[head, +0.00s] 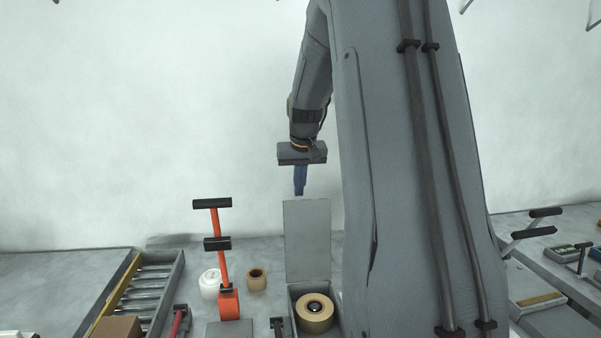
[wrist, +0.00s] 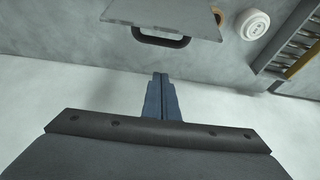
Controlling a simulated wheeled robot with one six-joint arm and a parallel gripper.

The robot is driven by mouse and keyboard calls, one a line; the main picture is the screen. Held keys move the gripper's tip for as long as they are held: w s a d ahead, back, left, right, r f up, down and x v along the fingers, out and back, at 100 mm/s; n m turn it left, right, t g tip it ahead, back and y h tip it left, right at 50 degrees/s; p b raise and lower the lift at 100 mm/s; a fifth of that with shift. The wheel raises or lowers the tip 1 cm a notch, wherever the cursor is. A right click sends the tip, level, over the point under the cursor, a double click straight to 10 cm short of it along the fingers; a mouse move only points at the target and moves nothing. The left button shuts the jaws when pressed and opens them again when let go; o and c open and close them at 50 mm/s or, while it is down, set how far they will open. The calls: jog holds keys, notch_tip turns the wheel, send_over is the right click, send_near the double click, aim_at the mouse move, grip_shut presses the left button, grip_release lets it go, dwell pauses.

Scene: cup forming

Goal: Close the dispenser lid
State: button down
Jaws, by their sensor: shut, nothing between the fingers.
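The dispenser (head: 297,326) is a grey box at the front centre of the bench with a tan tape roll (head: 315,313) inside. Its grey lid (head: 307,240) stands open, upright at the back of the box. In the wrist view the lid (wrist: 165,12) is at the top, with a dark handle (wrist: 160,41) on it. My gripper (head: 299,194) points down, its blue fingertips just above the lid's top edge in the head view. In the wrist view my gripper (wrist: 160,75) has its fingers together and empty, with a gap to the handle.
Left of the dispenser stand a brown roll (head: 257,279), a white roll (head: 210,284) and an orange lever clamp (head: 223,260). A roller conveyor (head: 150,285) with a cardboard box (head: 117,327) lies further left. My arm hides the bench right of the dispenser.

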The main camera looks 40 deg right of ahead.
jog(key=shift+s+a+f+p, duration=0.4)
jog(key=shift+s+f+p, duration=0.15)
jog(key=shift+s, duration=0.25)
jog(key=shift+s+a+f+p, duration=0.4)
jog(key=shift+s+p, duration=0.1)
jog(key=shift+s, duration=0.25)
